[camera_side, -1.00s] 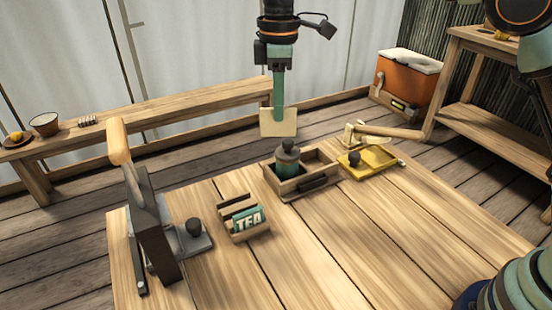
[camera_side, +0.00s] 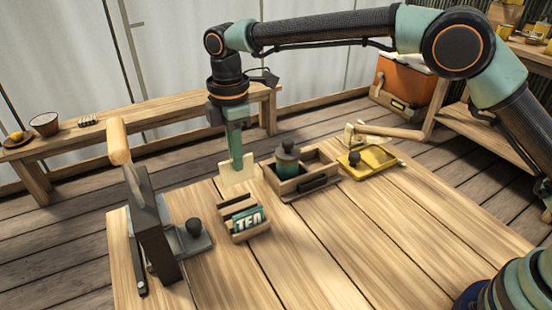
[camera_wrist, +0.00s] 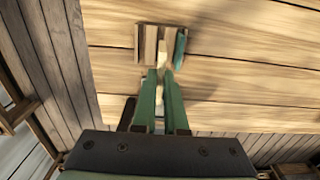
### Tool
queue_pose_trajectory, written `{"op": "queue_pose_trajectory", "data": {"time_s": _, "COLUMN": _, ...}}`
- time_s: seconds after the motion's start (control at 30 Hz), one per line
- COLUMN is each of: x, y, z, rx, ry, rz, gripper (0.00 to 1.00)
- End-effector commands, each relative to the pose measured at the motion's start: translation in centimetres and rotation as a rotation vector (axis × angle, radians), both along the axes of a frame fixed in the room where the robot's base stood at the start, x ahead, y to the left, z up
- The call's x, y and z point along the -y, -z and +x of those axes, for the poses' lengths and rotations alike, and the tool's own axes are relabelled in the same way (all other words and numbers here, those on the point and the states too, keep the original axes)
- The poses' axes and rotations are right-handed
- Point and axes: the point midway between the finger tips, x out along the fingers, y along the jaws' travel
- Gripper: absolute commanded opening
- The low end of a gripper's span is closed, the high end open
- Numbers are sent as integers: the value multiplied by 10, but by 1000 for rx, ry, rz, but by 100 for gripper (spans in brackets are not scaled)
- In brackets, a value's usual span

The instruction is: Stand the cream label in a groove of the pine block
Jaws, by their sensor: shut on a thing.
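The cream label (camera_side: 238,173) is a flat, pale rectangle hanging from the tips of my gripper (camera_side: 236,159). My gripper is shut on it and holds it above the table, just behind and above the pine block (camera_side: 254,235). The pine block sits on the table with dark grooves across its top. A teal label marked TEA (camera_side: 248,222) stands in its front part. In the wrist view the block (camera_wrist: 150,44) lies just beyond my fingertips (camera_wrist: 162,72), with the teal label (camera_wrist: 180,47) at its right. There the cream label (camera_wrist: 165,62) is seen nearly edge-on.
A grey tool with a wooden handle (camera_side: 118,142) and a black knob (camera_side: 194,227) stands left of the block. A wooden caddy (camera_side: 318,170) holding a teal canister (camera_side: 287,162) is behind to the right, near a yellow tray (camera_side: 377,158). The table's right front is clear.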

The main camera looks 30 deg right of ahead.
Motion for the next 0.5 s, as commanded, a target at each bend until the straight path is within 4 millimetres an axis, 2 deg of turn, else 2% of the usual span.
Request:
{"op": "queue_pose_trajectory", "data": {"time_s": 0.03, "x": 1, "y": 14, "z": -1, "rx": -5, "ry": 1, "rz": -3, "gripper": 0}}
{"op": "queue_pose_trajectory", "data": {"time_s": 0.2, "x": 1, "y": 49, "z": -1, "rx": -4, "ry": 1, "rz": -2, "gripper": 0}}
{"op": "queue_pose_trajectory", "data": {"time_s": 0.3, "x": 0, "y": 61, "z": 0, "rx": -1, "ry": 1, "rz": -1, "gripper": 0}}
{"op": "queue_pose_trajectory", "data": {"time_s": 0.5, "x": 0, "y": 73, "z": 0, "rx": -1, "ry": 1, "rz": -1, "gripper": 0}}
